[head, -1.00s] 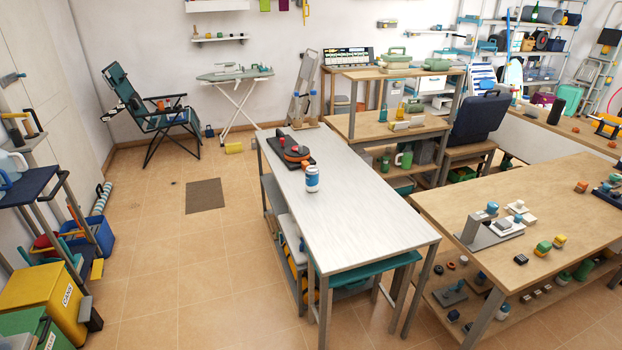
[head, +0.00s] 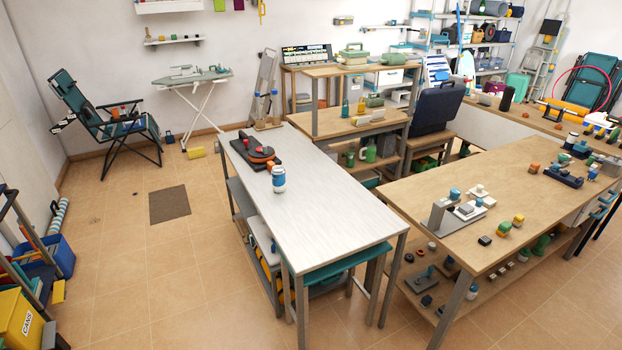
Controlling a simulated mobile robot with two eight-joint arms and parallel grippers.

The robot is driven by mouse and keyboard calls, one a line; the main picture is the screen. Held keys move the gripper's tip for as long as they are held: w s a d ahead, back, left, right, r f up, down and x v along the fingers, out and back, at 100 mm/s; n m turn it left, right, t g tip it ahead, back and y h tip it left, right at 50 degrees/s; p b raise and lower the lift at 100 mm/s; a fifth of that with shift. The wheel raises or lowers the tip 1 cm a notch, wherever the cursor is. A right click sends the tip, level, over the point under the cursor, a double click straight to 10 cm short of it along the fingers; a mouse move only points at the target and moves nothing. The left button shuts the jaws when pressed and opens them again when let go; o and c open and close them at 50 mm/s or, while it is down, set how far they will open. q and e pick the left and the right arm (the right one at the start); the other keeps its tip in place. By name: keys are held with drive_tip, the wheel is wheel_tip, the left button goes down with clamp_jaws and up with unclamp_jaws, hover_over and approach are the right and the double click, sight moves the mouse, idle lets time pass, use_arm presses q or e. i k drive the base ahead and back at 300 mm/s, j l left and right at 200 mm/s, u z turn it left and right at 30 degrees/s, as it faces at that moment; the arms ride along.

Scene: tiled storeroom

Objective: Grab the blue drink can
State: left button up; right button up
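A blue can with a white top and a white band (head: 279,179) stands upright on the white table (head: 325,205), near its left edge. It stands just in front of a dark device with an orange disc (head: 260,153). Nothing touches the can from the front. Neither of my grippers shows in the head view.
A wooden table (head: 400,186) with small coloured blocks and a grey stand (head: 441,214) is on the right. Open tiled floor (head: 175,270) lies left of the white table. A blue bin (head: 60,255) and yellow box (head: 18,325) are at the lower left.

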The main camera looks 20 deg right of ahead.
sight(278, 173)
drive_tip(key=i+j+z, duration=0.9)
drive_tip(key=i+j, duration=0.25)
drive_tip(key=i+j+z, duration=0.1)
drive_tip(key=i+j, duration=0.25)
drive_tip(key=j, duration=0.2)
drive_tip(key=i+j, duration=0.35)
drive_tip(key=j, duration=0.15)
drive_tip(key=i+j, duration=0.8)
drive_tip(key=i, duration=0.1)
